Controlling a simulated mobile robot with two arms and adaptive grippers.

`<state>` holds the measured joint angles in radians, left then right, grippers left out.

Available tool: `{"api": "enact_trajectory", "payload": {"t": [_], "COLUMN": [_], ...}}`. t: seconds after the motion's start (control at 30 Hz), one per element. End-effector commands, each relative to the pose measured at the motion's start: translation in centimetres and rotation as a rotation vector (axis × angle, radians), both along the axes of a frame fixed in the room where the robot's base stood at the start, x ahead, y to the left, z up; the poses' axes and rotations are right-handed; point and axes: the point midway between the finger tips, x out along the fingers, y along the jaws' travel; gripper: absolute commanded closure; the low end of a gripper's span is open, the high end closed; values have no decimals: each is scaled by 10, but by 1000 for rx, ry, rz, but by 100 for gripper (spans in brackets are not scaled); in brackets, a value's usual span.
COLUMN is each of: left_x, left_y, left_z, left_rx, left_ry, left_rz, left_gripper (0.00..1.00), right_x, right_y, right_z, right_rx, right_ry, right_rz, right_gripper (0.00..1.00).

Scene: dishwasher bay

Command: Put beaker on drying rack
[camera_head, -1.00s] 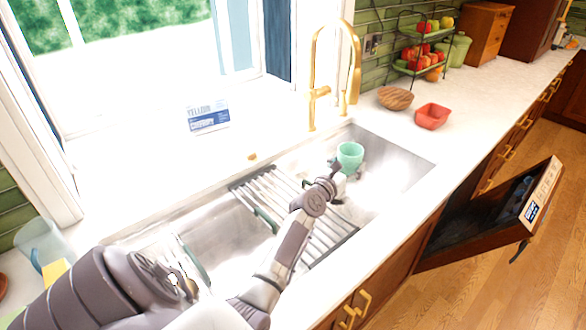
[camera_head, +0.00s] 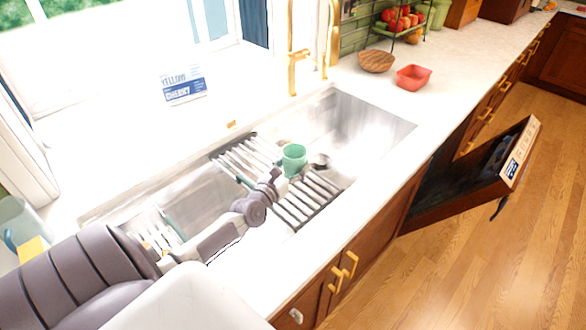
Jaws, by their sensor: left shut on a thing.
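The beaker, a green cup (camera_head: 294,156), is held upright at the end of my left arm. My left gripper (camera_head: 288,172) is shut on it, with the fingers largely hidden behind the wrist and cup. The drying rack (camera_head: 295,207), made of pale slats with dark edges, lies across the middle of the sink. The cup shows over the right part of the rack; I cannot tell if it touches the slats. My right gripper is not in view.
A wooden bowl (camera_head: 376,61) and a red bowl (camera_head: 413,77) sit on the right counter. The dishwasher door (camera_head: 485,175) hangs open at right.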

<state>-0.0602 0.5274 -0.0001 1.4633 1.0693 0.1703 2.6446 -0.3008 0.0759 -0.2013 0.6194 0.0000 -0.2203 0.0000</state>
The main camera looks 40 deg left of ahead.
Motion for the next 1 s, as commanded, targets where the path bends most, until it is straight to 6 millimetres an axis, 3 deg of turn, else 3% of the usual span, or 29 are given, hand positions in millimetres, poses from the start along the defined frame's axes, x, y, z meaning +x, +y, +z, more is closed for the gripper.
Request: {"api": "enact_trajectory", "payload": {"t": [0.5, 0.53, 0.67, 1.0], "left_x": [0, 0, 0, 0], "left_y": [0, 0, 0, 0], "left_z": [-12, -13, -12, -11], "left_rx": [1, 0, 0, 0], "left_ry": [-4, -3, -2, -2], "left_rz": [1, 0, 0, 0], "left_gripper": [64, 28, 6, 5], "right_x": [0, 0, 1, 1], "right_y": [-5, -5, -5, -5], "right_z": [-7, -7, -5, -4], "right_rx": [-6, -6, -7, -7], "right_ry": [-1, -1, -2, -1], "right_rz": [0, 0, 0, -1], "right_gripper": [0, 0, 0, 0]}}
